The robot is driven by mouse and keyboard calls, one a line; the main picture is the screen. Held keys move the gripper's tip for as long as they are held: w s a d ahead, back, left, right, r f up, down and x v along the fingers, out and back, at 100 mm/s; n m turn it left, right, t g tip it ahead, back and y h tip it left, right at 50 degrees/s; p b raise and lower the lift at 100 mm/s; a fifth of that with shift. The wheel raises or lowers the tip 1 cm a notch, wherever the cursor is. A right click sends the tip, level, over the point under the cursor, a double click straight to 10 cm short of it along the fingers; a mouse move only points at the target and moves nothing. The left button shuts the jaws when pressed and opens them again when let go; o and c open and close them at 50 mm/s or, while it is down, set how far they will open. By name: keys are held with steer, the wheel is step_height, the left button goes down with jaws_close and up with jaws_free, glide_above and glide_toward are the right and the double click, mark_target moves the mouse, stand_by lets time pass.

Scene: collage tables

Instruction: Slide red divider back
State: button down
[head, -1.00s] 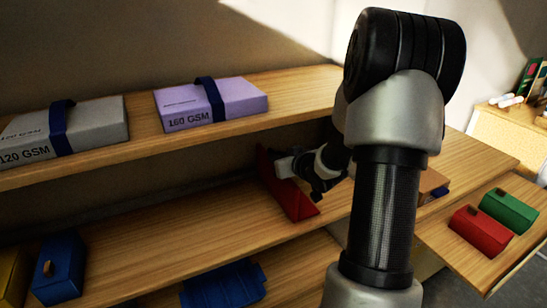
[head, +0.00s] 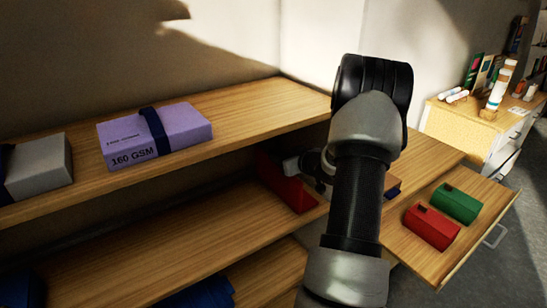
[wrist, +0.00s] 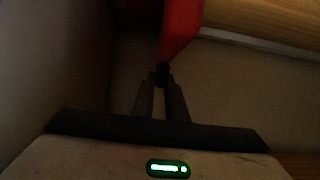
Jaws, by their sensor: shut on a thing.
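The red divider (head: 287,184) stands on the middle shelf in the head view, below the upper shelf. My gripper (head: 312,168) is at its right side, partly hidden by my own arm. In the wrist view the divider (wrist: 181,28) comes down from the top edge, and my gripper (wrist: 162,76) is shut on its near end. The wrist view is dark, so the exact grip is hard to see.
A purple 160 GSM pack (head: 155,135) and a grey pack (head: 40,168) lie on the upper shelf (head: 255,104). Red (head: 432,226) and green (head: 455,203) boxes sit on the pulled-out board at right. The middle shelf (head: 190,228) left of the divider is clear.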

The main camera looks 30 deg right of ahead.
steer(key=shift+w+r, duration=0.1)
steer(key=shift+r, duration=0.05)
steer(key=c, duration=1.8)
jaws_free()
steer(key=shift+o, duration=0.2)
steer(key=v, duration=1.7)
steer(key=shift+s, duration=0.2)
